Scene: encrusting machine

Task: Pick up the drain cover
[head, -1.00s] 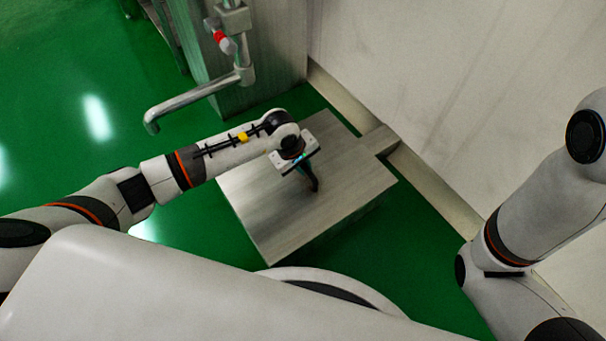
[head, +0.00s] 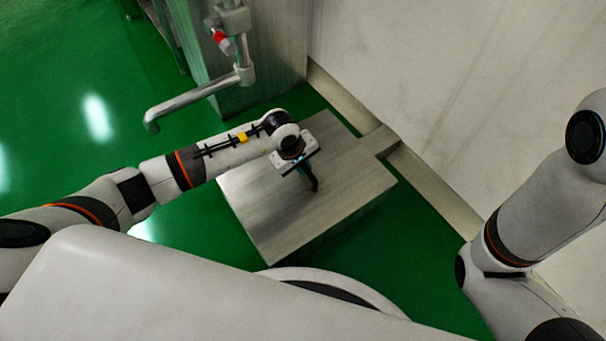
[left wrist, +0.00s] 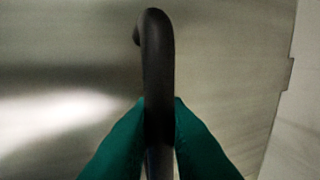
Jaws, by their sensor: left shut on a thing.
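The drain cover (head: 345,195) appears as a grey brushed-metal, box-like piece with a square top, below the middle of the head view beside the wall. A dark curved handle (left wrist: 157,60) stands up from it. My left gripper (head: 308,176) is above the cover's top. In the left wrist view its green fingers (left wrist: 160,135) are closed around the handle from both sides. I cannot tell whether the cover rests on the floor. My right arm shows at the right edge of the head view, but its gripper is out of view.
A bent metal pipe (head: 190,101) with a red valve handle (head: 226,44) is left of the cover, beside a grey metal cabinet (head: 275,50). A pale wall (head: 450,80) and its ledge (head: 435,190) run along the right. Green floor (head: 60,100) is open at left.

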